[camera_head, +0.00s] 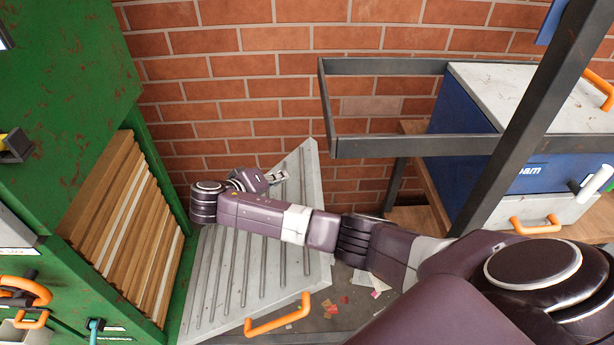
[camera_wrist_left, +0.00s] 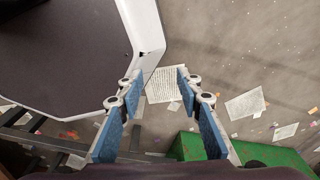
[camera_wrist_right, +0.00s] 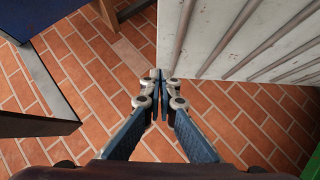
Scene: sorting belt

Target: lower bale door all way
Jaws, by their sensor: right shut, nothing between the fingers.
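The bale door (camera_head: 262,255) is a light grey ribbed panel with an orange handle (camera_head: 277,314). In the head view it stands out from the green baler (camera_head: 65,95), swung down but sloping. The baler's opening shows a stack of brown bale layers (camera_head: 125,225). My right gripper (camera_head: 275,177) is over the door's far part, near its far edge. In the right wrist view its fingers (camera_wrist_right: 157,75) are shut and empty, with the ribbed door (camera_wrist_right: 240,35) beside them; contact is unclear. My left gripper (camera_wrist_left: 155,75) is open and empty above the floor, out of the head view.
A dark metal frame (camera_head: 400,145) and a blue and white box (camera_head: 480,130) with orange handles stand at right. A brick wall (camera_head: 250,60) closes the back. Papers (camera_wrist_left: 245,103) and scraps lie on the floor.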

